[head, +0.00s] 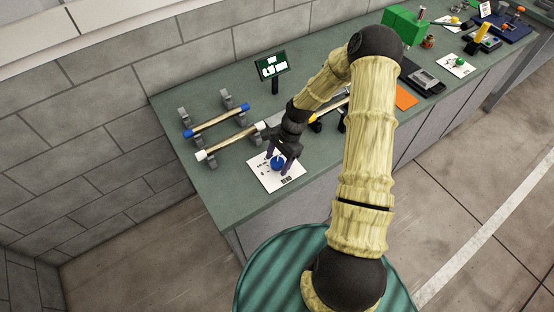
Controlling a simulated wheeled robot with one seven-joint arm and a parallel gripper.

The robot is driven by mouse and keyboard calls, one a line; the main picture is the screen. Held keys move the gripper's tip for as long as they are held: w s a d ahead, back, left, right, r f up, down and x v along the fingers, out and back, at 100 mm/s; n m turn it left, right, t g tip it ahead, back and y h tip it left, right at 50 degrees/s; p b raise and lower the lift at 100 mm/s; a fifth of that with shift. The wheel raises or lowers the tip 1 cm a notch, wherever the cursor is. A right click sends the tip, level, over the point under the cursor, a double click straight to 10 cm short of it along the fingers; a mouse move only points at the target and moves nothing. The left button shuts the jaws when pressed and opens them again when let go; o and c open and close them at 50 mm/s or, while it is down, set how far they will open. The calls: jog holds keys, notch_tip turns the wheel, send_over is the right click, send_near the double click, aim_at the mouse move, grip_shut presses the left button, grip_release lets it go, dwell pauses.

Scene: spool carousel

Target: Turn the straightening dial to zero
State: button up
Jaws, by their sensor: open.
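A blue round dial (277,162) sits on a white marked plate (263,179) near the left end of the green bench. I take it to be the straightening dial; the plate's markings are too small to read. My gripper (279,160) is open and points down at the dial, with its fingers close around or just above the knob. I cannot tell whether they touch it. Part of the dial is hidden by the fingers, and its pointer setting cannot be made out.
Two rods with blue (218,121) and white (229,142) ends rest on grey stands behind the dial. A small screen (272,66) stands at the back. A green knob on a second plate (458,66), an orange mat (405,97) and a green block (406,26) lie farther right.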

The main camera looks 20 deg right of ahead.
jog(key=shift+a+f, duration=0.15)
jog(key=shift+f, duration=0.25)
jog(key=c, duration=1)
